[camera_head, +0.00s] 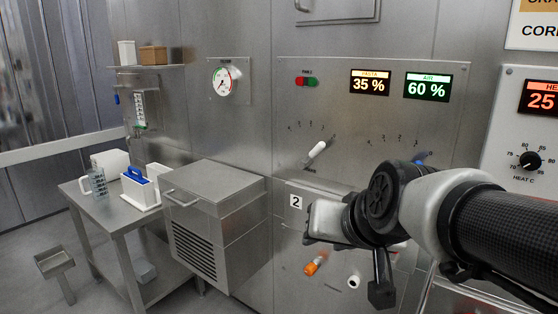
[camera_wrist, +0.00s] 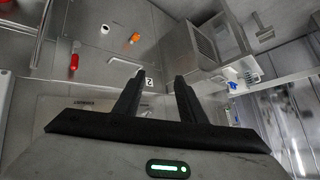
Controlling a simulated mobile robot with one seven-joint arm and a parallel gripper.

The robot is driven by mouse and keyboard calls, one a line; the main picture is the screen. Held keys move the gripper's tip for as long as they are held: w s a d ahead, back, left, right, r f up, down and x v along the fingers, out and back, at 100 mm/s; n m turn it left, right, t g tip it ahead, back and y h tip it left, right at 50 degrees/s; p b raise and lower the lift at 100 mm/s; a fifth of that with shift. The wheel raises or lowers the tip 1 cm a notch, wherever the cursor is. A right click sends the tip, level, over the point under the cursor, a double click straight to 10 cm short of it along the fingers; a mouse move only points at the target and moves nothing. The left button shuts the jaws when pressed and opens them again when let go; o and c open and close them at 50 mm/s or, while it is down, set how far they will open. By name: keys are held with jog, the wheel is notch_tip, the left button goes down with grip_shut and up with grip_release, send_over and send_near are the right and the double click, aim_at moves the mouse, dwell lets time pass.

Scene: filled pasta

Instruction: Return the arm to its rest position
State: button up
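My arm (camera_head: 505,235) reaches in from the right in the head view, in front of the steel machine panel. My gripper (camera_wrist: 159,78) shows two dark fingers spread apart in the wrist view, with nothing between them. In the head view its pale end sits in front of the lower panel, just right of the "2" label (camera_head: 296,202); the fingers are hard to make out there. The "2" label also shows in the wrist view (camera_wrist: 149,82), beyond the fingers. I see no object held.
A white lever (camera_head: 317,150) and a blue-tipped one (camera_head: 420,158) are on the panel. An orange knob (camera_head: 313,267) and white knob (camera_head: 353,282) are below my gripper. A steel vented box (camera_head: 215,220) juts out left, beside a table (camera_head: 130,218). Displays read 35 % and 60 %.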

jog(key=s+d+f+n+g+h, duration=0.1)
jog(key=s+d+f+g+h, duration=0.25)
jog(key=s, duration=0.85)
notch_tip(320, 180, up, 22)
jog(key=d+y+p, duration=0.1)
jog(key=d+p, duration=0.1)
jog(key=p, duration=2.1)
jog(key=shift+s, duration=0.35)
jog(key=shift+r, duration=0.1)
